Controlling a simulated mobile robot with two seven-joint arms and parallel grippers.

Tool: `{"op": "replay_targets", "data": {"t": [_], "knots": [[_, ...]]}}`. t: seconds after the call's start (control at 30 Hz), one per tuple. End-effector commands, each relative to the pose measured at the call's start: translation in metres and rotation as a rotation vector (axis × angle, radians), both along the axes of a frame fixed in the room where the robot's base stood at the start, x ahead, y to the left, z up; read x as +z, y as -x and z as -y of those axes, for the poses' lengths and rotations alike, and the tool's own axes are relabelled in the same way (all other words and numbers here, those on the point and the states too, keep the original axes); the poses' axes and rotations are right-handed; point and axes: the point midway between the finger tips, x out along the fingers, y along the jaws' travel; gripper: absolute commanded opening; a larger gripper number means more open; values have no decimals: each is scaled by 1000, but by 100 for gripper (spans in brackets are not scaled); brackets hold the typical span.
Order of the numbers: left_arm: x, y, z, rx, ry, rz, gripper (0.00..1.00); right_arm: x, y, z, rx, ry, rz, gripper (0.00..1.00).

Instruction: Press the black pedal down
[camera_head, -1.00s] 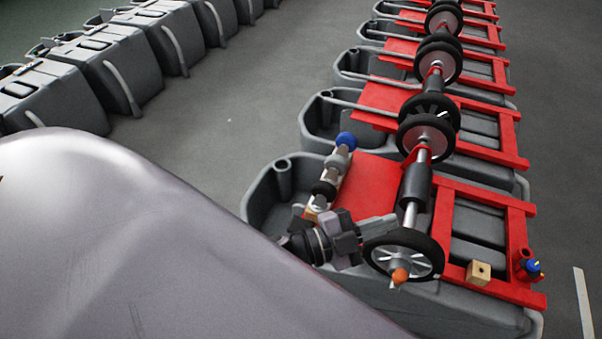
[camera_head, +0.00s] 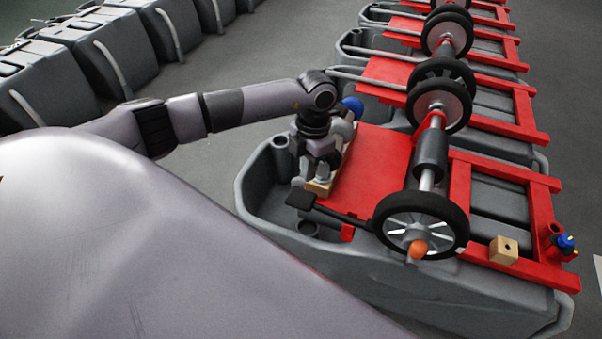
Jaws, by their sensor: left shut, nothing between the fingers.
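The black pedal (camera_head: 300,198) is a small dark pad at the left end of a dark lever. The lever runs right and slightly down to the spoked wheel (camera_head: 421,225) at the front of the nearest grey tank. My left gripper (camera_head: 322,172) is shut, with nothing seen in it. It points down, just above and behind the pedal in the picture, close to a small wooden block (camera_head: 318,188). I cannot tell whether it touches the block; it looks apart from the pedal. My right gripper is not in view.
The nearest grey tank (camera_head: 410,290) carries a red frame (camera_head: 375,170), a blue ball (camera_head: 353,106), an orange knob (camera_head: 418,249), another wooden block (camera_head: 503,250) and a red cup (camera_head: 551,238) with a blue cap. More tanks stand behind. Grey floor lies open between rows.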

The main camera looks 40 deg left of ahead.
Motion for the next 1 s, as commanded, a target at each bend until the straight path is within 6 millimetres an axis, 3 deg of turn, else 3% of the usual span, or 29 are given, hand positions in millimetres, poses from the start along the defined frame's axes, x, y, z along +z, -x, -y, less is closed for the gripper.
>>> {"op": "replay_targets", "data": {"t": [0.1,0.47,0.77,1.0], "knots": [[2,-2,-9,7,-36,1,0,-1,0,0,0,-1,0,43],[-1,-2,-8,5,-33,1,0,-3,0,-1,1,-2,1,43],[-37,1,-9,4,-32,2,0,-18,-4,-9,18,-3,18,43],[-61,4,-10,5,-31,2,0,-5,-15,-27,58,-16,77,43]]}}
